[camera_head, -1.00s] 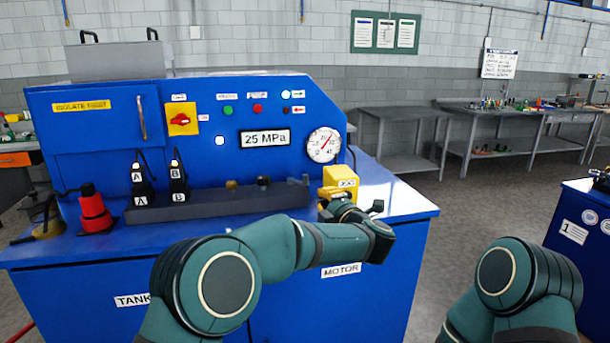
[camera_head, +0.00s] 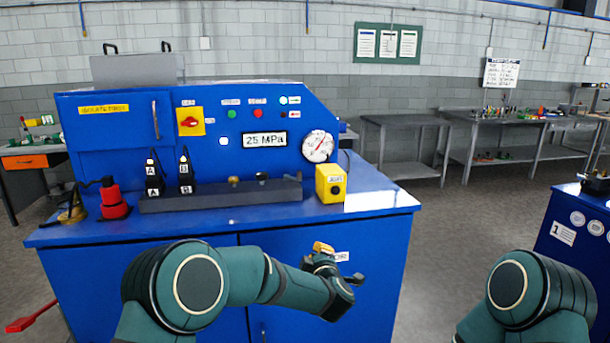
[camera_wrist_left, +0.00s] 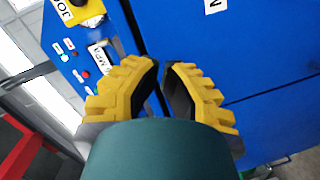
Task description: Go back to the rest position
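My left gripper (camera_head: 325,250) is in front of the blue press bench, below the front edge of its top. Its yellow fingertip shows small in the head view. In the left wrist view the two yellow ribbed fingers (camera_wrist_left: 161,68) have a narrow gap between their tips, with blue panel behind and nothing held. The yellow JOG box (camera_head: 331,184) stands on the bench top, above and apart from the gripper. It also shows at the top left of the wrist view (camera_wrist_left: 80,10). Only a link of my right arm shows; its gripper is out of view.
The blue bench (camera_head: 150,260) fills the left and middle. On it are a dark rail (camera_head: 220,195), a red-and-black tool (camera_head: 113,203) and a gauge (camera_head: 318,146). A blue cabinet (camera_head: 570,240) stands at the right. Open floor (camera_head: 450,220) lies between.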

